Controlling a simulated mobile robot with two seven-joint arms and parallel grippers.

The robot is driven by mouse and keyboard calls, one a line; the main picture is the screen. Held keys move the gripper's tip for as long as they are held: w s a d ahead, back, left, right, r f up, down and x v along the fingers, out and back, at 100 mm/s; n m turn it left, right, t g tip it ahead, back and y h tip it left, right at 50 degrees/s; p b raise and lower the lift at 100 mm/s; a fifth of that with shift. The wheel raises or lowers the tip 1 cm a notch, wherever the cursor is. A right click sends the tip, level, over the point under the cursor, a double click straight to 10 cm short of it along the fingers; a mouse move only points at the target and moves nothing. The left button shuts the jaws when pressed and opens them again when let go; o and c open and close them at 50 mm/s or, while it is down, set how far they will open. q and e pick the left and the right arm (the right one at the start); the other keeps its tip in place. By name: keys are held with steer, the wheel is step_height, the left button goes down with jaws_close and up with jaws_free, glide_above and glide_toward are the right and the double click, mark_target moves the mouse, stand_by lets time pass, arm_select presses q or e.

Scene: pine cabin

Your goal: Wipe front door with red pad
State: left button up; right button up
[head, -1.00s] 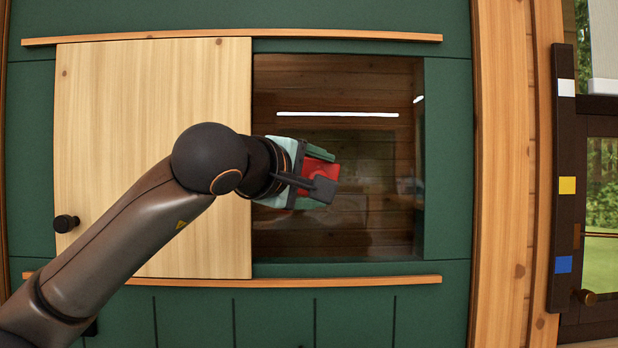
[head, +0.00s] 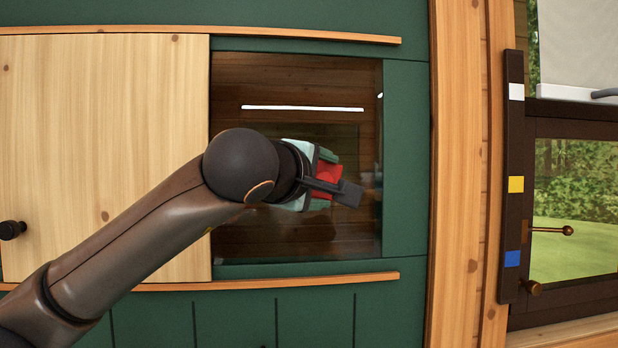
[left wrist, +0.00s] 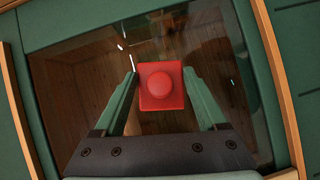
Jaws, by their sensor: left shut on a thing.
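My left gripper (head: 338,184) is shut on the red pad (head: 326,182) in front of the right part of a dark glass pane (head: 290,82). The pane is set in a green panelled front (head: 405,160), apparently the front door. In the left wrist view the red pad (left wrist: 160,98), a square block with a round knob, sits between the two green fingers of my left gripper (left wrist: 160,78), with the glass (left wrist: 75,70) beyond. I cannot tell whether the pad touches the glass. My forearm hides the pane's lower left. My right gripper is not in view.
A pale wooden panel (head: 100,130) with a black knob (head: 12,230) stands left of the pane, between two wooden rails (head: 330,281). At the right are a pine post (head: 458,180) and a dark strip with white, yellow and blue squares (head: 515,225) beside a window.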

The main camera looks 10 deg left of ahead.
arm_select(q)
steer(key=shift+w+d, duration=0.1)
steer(key=shift+w+d+p, duration=0.25)
steer(key=shift+d, duration=0.65)
steer(key=shift+w+d+p, duration=0.2)
steer(key=shift+w+d, duration=0.05)
steer(key=shift+d, duration=0.65)
steer(key=s+d+b, duration=0.1)
steer(key=s+b, duration=0.2)
steer(key=s, duration=0.2)
steer(key=shift+s+d+b, duration=0.3)
steer(key=shift+s, duration=0.1)
